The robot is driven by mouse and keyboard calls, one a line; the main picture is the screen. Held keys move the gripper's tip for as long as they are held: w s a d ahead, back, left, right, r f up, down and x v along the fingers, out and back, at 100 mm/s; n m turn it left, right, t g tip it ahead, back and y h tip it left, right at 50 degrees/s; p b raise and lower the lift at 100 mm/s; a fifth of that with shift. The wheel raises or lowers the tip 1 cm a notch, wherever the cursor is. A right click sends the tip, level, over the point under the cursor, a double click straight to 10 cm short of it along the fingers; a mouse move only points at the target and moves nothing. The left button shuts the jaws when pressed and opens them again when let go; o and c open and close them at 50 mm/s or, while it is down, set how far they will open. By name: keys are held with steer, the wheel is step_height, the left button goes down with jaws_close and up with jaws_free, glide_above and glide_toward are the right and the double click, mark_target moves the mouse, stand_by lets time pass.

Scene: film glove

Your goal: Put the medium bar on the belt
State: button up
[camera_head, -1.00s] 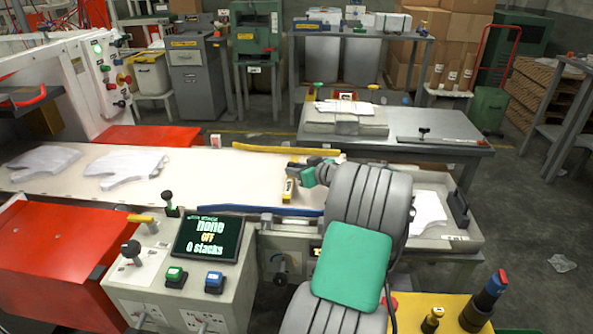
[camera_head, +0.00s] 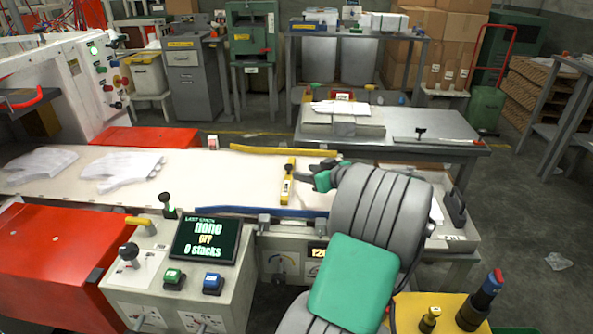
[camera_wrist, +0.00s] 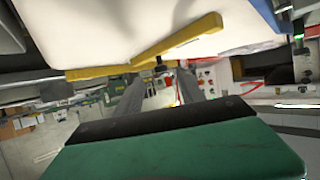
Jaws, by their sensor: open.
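In the wrist view the bar (camera_wrist: 185,38) shows above my open gripper (camera_wrist: 162,88), against the pale belt. No other bar can be told for sure.
A yellow rail (camera_head: 285,150) runs along the belt's far side and a blue rail (camera_head: 250,211) along its near side. White glove-shaped sheets (camera_head: 122,168) lie on the belt's left. A control box with a screen (camera_head: 207,240) stands in front. A grey table (camera_head: 450,140) is behind.

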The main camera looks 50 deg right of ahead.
steer(key=v, duration=0.5)
